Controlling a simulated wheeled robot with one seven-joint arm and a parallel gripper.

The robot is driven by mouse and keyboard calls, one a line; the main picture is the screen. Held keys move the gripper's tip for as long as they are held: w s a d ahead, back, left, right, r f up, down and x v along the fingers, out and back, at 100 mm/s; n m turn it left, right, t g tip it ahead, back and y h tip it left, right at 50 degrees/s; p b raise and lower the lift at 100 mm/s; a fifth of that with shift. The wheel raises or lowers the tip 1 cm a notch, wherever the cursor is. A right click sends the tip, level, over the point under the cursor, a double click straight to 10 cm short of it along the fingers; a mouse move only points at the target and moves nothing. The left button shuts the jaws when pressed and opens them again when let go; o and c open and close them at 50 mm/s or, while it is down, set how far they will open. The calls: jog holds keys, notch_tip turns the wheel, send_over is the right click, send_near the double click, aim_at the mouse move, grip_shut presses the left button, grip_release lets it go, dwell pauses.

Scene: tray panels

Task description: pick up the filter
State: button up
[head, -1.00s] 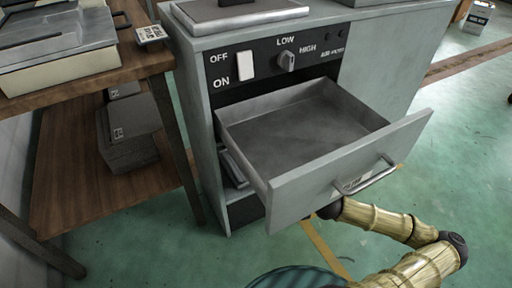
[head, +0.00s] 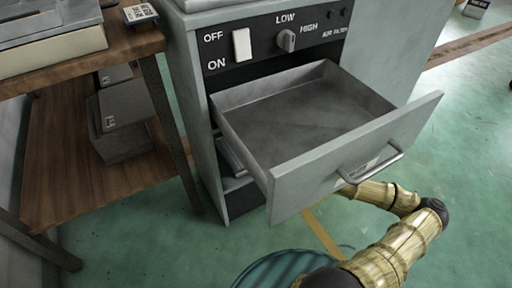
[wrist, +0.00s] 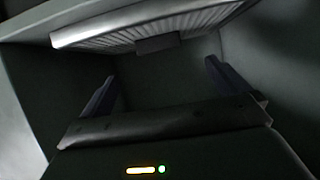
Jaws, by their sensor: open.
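The filter (wrist: 150,24) is a pale pleated panel with a light frame, across the top of the wrist view. A dark tab (wrist: 158,45) hangs at the middle of its near edge. My gripper (wrist: 165,82) is open, its two dark fingers spread wide below the filter in the picture. The space between the fingers looks empty, and the tab lies beyond them. In the head view my gripper is hidden by the drawer front. A grey slab edge (head: 232,157) shows in the cabinet opening under the drawer; it may be the filter.
The empty drawer (head: 300,115) stands pulled out above my arm. The cabinet (head: 190,110) carries a switch and a knob. A wooden table (head: 100,60) with a lower shelf and grey boxes (head: 122,120) stands left. Green floor is open at right.

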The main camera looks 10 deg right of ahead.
jog(key=b+x, duration=0.2)
jog(key=x, duration=0.4)
jog(key=shift+f+b, duration=0.2)
jog(key=shift+b, duration=0.2)
jog(key=shift+w+a, duration=0.15)
jog(key=shift+w, duration=0.35)
jog(key=shift+w+f, duration=0.1)
jog(key=b+x, duration=0.4)
jog(key=shift+w+f, duration=0.1)
jog(key=shift+w, duration=0.4)
jog(key=c, duration=1)
jog(key=shift+c, duration=0.2)
